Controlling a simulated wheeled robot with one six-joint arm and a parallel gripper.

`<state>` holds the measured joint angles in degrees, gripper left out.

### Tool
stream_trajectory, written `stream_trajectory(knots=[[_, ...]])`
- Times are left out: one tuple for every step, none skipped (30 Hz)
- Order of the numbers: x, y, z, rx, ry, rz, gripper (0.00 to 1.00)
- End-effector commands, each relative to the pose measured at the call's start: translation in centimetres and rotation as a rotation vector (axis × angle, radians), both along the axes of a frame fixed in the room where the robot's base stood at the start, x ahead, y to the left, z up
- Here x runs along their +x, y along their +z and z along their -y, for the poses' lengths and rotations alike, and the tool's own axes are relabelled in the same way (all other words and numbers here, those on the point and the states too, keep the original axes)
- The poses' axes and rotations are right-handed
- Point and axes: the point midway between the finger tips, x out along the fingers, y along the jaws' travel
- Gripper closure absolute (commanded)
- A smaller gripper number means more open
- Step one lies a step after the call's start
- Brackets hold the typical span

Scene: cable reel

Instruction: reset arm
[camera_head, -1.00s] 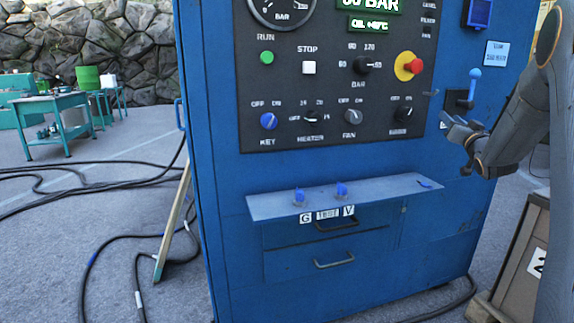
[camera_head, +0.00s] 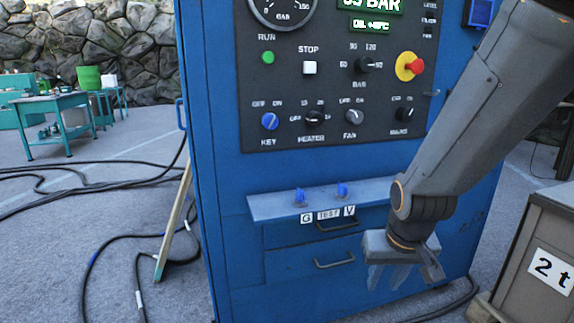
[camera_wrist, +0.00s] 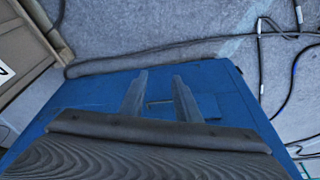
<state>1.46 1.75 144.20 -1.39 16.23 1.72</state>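My gripper (camera_head: 402,272) hangs pointing down in front of the lower right of the blue cabinet (camera_head: 225,200). In the wrist view my gripper (camera_wrist: 159,82) shows two fingers apart with nothing between them. The cabinet's lower front and a drawer handle (camera_wrist: 160,102) lie beyond the fingers.
A narrow shelf (camera_head: 270,207) with two blue knobs juts from the cabinet. The control panel (camera_head: 330,90) is above it. A crate marked "2 t" (camera_head: 525,240) stands at the right. Black cables (camera_head: 90,270) lie on the floor. A teal table (camera_head: 55,108) stands far left.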

Motion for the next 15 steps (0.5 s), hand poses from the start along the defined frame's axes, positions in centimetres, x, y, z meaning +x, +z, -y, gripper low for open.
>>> stream_trajectory(knots=[[-1.6,-0.3,-0.6,0.003,0.017,-0.034,0.7],[-2.6,-0.5,-0.9,0.004,0.026,-0.055,0.7],[-3.9,-0.7,-1.3,0.006,0.038,-0.082,0.7],[-4.3,-0.4,-1.8,0.007,0.05,-0.093,0.7],[-4.5,0.1,-2.4,0.009,0.062,-0.1,0.7],[-5.0,0.5,-3.1,0.012,0.077,-0.113,0.7],[-5.4,0.9,-3.6,0.013,0.087,-0.122,0.7],[-5.8,1.2,-4.1,0.015,0.098,-0.133,0.7],[-6.4,1.6,-4.7,0.016,0.112,-0.146,0.7],[-6.8,1.9,-5.1,0.017,0.123,-0.157,0.7],[-7.2,2.2,-5.5,0.018,0.133,-0.165,0.7],[-7.8,2.6,-6.0,0.02,0.146,-0.177,0.7],[-8.2,2.9,-6.4,0.021,0.156,-0.188,0.7],[-8.7,3.2,-6.8,0.022,0.166,-0.197,0.7],[-9.2,3.6,-7.3,0.024,0.179,-0.209,0.7]])
